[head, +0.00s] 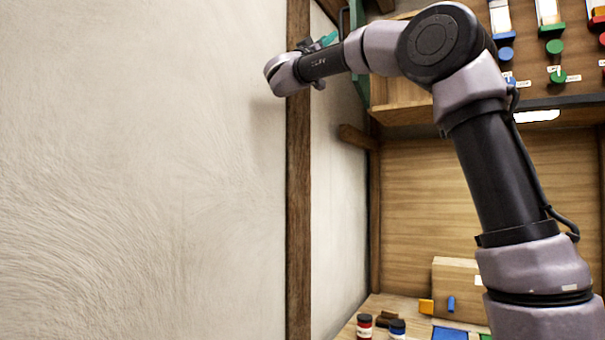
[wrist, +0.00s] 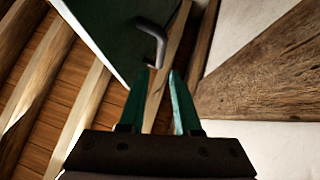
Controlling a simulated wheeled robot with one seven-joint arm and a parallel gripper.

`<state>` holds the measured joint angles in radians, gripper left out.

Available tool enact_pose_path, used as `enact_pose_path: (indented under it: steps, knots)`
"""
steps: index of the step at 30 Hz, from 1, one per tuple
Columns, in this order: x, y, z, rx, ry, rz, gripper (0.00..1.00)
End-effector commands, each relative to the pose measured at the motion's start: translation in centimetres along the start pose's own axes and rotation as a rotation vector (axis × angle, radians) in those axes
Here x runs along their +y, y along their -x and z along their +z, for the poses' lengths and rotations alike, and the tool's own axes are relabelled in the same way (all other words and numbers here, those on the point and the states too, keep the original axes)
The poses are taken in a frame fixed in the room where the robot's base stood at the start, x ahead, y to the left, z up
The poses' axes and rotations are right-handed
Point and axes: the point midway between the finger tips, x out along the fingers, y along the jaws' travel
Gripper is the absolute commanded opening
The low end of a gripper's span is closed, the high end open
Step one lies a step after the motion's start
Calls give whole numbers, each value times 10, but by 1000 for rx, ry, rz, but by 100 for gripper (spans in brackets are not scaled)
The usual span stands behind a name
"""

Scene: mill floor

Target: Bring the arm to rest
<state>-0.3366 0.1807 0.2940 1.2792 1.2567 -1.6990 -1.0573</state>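My arm reaches up and to the left across the head view. My gripper (head: 328,40) is near the upper middle there, partly hidden behind my wrist. In the wrist view my gripper (wrist: 159,72) has two teal fingers with a clear gap between them and nothing held. A dark bent handle (wrist: 154,32) on a dark green panel (wrist: 105,30) lies just beyond the fingertips. It looks apart from them, but the depth is hard to tell. The handle (head: 342,20) and the edge of the green panel (head: 361,60) also show in the head view.
A pale plaster wall (head: 140,170) with a dark wooden post (head: 298,220) is close on the left. Below, a bench holds red (head: 364,325) and blue (head: 397,328) jars and a wooden box (head: 455,275).

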Motion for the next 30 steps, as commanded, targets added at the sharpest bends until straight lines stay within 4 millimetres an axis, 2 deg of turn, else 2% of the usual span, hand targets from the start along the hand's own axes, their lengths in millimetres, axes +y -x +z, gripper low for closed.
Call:
enact_pose_path:
  steps: [5, 8, 11, 14, 16, 20, 23, 26, 30]
  knots:
    - [1, -1, -1, 5, -16, -20, 32]
    - [1, -2, -2, 18, -74, -98, 32]
    - [-1, 1, 1, 19, -165, -246, 32]
    - [-2, 16, 13, -21, -252, -433, 32]
    - [-1, 32, 27, -79, -298, -561, 32]
    - [10, 75, 66, -256, -356, -774, 32]
    - [29, 119, 105, -447, -380, -900, 32]
    - [59, 170, 150, -678, -388, -982, 32]
    - [112, 245, 208, -1014, -383, -1010, 32]
